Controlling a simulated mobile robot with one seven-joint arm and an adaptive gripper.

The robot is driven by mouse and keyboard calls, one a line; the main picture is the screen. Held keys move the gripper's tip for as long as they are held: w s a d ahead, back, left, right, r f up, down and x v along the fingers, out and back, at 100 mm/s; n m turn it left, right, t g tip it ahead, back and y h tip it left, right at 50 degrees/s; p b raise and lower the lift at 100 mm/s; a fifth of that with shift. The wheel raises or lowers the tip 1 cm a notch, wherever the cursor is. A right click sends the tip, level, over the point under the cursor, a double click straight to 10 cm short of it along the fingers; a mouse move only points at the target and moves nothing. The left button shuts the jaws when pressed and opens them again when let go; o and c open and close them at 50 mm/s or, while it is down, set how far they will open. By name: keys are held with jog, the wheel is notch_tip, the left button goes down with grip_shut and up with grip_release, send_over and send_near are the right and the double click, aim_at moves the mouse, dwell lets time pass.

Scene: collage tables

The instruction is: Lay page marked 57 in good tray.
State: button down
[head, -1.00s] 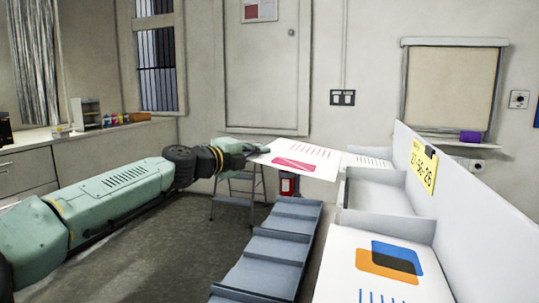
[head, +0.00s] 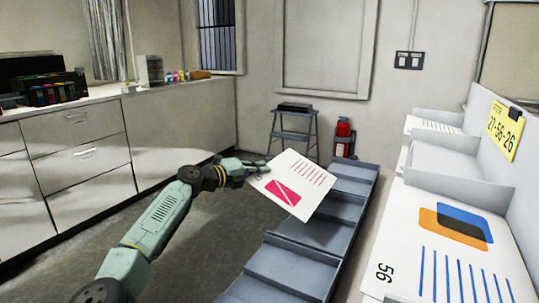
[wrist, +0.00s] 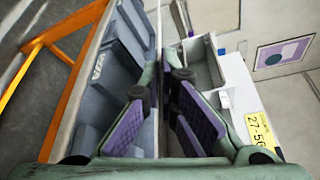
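My gripper (head: 256,165) is shut on one edge of a white page (head: 305,196) with a pink block and pink lines. Its number is mostly covered and cannot be read. The page is held tilted in the air, in front of the row of blue-grey trays (head: 292,268). In the wrist view my gripper (wrist: 160,85) has purple pads on either side of the page (wrist: 159,38), seen edge-on. A pale mark (wrist: 98,66) shows on a blue-grey tray there, too small to read. I cannot tell which tray is the good tray.
A white divided stand at right holds a page marked 56 (head: 399,228), an empty bay (head: 443,158) and another page (head: 432,124). A yellow note (head: 505,130) reads 27-56-26. A step stool (head: 293,133) and extinguisher (head: 343,138) stand behind. Open floor (head: 105,225) lies at left.

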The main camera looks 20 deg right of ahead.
aim_at(285, 186)
jog(key=shift+s+f, duration=0.1)
jog(key=shift+f, duration=0.25)
jog(key=s+d, duration=0.1)
jog(key=s, duration=0.1)
jog(key=s+d, duration=0.4)
jog(key=shift+s+d+b, duration=0.25)
jog(key=shift+s+b, duration=0.05)
jog(key=shift+s, duration=0.1)
jog(key=shift+w+f+b, duration=0.1)
jog(key=shift+f+b, duration=1.5)
jog(key=shift+f, duration=2.15)
jog(key=c, duration=1.7)
grip_release()
jog(key=shift+a, duration=0.15)
jog(key=v, duration=1.2)
